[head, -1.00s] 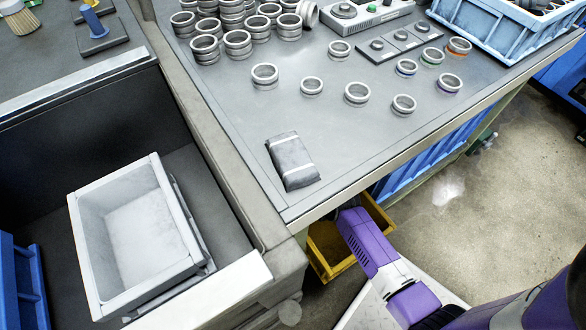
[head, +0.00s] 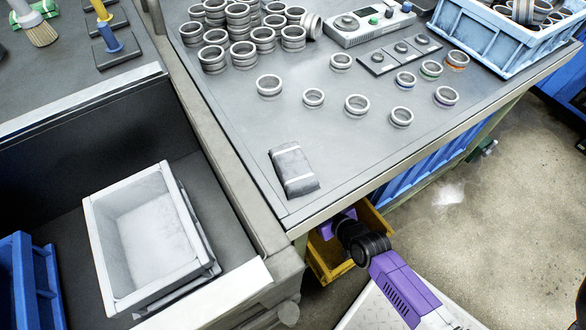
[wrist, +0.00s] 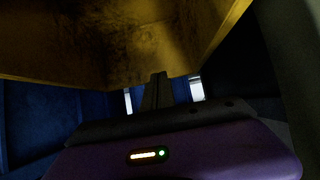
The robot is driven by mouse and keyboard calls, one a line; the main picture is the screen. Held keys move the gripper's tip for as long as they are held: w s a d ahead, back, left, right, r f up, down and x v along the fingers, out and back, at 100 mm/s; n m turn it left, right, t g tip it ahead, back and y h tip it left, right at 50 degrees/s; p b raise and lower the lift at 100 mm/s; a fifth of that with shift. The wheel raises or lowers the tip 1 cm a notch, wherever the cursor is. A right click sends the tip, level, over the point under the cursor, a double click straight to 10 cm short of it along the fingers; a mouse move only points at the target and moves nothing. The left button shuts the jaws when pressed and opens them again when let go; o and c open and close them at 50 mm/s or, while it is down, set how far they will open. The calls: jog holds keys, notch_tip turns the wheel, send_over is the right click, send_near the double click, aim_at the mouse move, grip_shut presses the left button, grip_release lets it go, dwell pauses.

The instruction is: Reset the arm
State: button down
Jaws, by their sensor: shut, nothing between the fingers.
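My arm, purple and black, comes in at the bottom right of the head view and reaches under the front edge of the workbench beside a yellow bin. In the head view the fingertips are hidden. In the wrist view my gripper (wrist: 158,78) shows its dark fingers together, with nothing between them. A large yellow surface (wrist: 120,50), which looks like the yellow bin, fills the top of that view close by the fingertips. The wrist view is dark, so I cannot tell whether they touch.
The yellow bin (head: 322,262) stands below the workbench (head: 230,130). On the bench are several metal rings (head: 357,105), a dark wrapped packet (head: 293,170) and a blue crate (head: 470,50). A white tray (head: 105,235) lies left. Open floor (head: 500,200) is on the right.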

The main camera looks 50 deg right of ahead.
jog(key=shift+s+a, duration=0.1)
jog(key=shift+s, duration=0.05)
jog(key=s+a+r+n+t+y, duration=0.1)
jog(key=s+a+r, duration=0.45)
jog(key=r, duration=0.45)
jog(key=s+a+r+n+t+y, duration=0.15)
jog(key=s+a+r, duration=0.35)
jog(key=r, duration=0.6)
jog(key=s+a+r+n+t+y, duration=0.15)
jog(key=s+a+r, duration=0.25)
jog(key=s+r, duration=0.45)
notch_tip(320, 180, up, 23)
jog(key=w+h+p, duration=0.1)
jog(key=p, duration=2.1)
jog(key=shift+w+m, duration=0.35)
jog(key=shift+m, duration=0.05)
jog(key=shift+d, duration=0.1)
